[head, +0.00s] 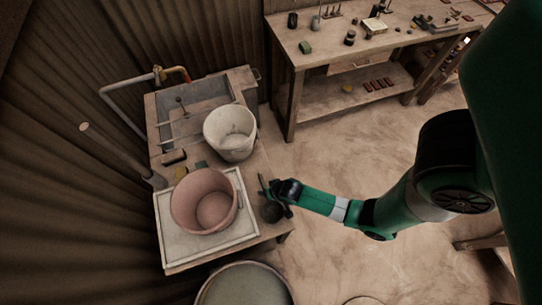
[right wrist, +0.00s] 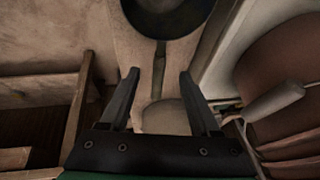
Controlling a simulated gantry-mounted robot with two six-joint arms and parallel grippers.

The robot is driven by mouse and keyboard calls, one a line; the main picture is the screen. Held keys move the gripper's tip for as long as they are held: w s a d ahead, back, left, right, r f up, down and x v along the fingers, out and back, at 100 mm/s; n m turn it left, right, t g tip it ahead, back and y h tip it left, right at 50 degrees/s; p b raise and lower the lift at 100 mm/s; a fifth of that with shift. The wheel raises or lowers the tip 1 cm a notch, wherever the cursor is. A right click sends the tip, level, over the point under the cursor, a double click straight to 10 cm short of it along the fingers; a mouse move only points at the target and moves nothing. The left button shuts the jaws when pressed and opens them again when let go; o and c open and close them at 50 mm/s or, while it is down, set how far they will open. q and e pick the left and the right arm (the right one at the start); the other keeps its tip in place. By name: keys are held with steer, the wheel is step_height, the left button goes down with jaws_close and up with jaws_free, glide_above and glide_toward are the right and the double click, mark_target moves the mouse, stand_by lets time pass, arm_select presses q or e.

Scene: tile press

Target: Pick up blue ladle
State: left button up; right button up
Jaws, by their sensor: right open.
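The ladle (head: 271,213) has a round bowl that looks nearly black here rather than clearly blue. It lies at the right edge of the wash stand, beside the terracotta tub. In the right wrist view its bowl (right wrist: 168,14) is at the top and its handle (right wrist: 159,62) runs down toward the gap between my fingers. My right gripper (right wrist: 158,74) is open, with a finger on each side of the handle and visible space on both sides. In the head view the right gripper (head: 268,187) partly covers the handle. My left gripper is not in view.
A terracotta tub (head: 187,208) stands on a white-rimmed tray (head: 165,224) left of the ladle. A white bucket (head: 212,128) stands behind. A large round container (head: 243,285) is on the floor in front. A workbench (head: 300,58) with small items stands at the back.

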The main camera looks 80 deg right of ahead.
steer(key=shift+f, duration=0.35)
steer(key=b+x, duration=0.2)
steer(key=x, duration=0.2)
steer(key=shift+f, duration=0.3)
jaws_close()
stand_by(0.8)
